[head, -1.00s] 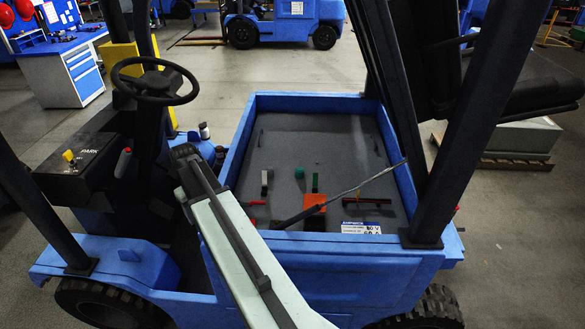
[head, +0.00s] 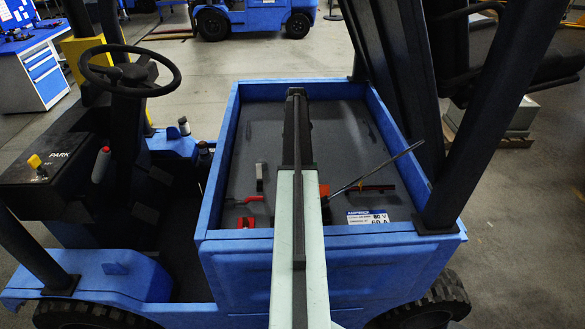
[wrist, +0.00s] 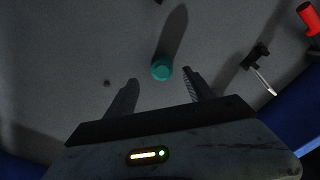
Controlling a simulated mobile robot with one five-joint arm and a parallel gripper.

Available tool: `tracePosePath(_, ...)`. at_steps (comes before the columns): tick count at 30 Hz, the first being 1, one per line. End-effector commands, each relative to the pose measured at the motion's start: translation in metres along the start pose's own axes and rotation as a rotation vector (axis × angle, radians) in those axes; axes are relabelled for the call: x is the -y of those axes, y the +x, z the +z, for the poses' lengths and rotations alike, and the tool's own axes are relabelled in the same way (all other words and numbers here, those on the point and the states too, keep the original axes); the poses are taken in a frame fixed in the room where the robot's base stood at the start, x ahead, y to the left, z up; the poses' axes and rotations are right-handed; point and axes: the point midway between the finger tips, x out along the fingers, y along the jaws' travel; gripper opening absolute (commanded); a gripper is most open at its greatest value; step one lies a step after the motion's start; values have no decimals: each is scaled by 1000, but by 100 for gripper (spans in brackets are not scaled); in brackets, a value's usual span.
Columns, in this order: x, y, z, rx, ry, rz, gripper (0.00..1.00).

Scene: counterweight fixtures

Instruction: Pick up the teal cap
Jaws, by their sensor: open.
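The teal cap (wrist: 162,68) shows in the wrist view as a small round piece on the grey tray floor. It lies just beyond the fingertips, near the middle of the gap between them. My gripper (wrist: 160,80) is open and empty, with one dark finger on each side. In the head view my arm covers the cap, and the fingers cannot be made out there.
The blue tray (head: 222,150) has raised walls around me. A grey-white block (head: 259,177), a red tool (head: 245,200), a red clamp piece (head: 246,222), a long screwdriver (head: 375,172) and a dark red bar (head: 378,188) lie near. The tray's far floor is clear.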

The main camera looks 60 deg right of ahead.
Motion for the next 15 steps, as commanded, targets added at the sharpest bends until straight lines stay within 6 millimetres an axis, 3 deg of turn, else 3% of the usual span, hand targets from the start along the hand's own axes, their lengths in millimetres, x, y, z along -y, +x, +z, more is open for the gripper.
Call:
tracePosePath(5, 2, 8, -1, 0, -2, 0, 62)
tracePosePath(15, 5, 58, -1, 0, -3, 0, 62)
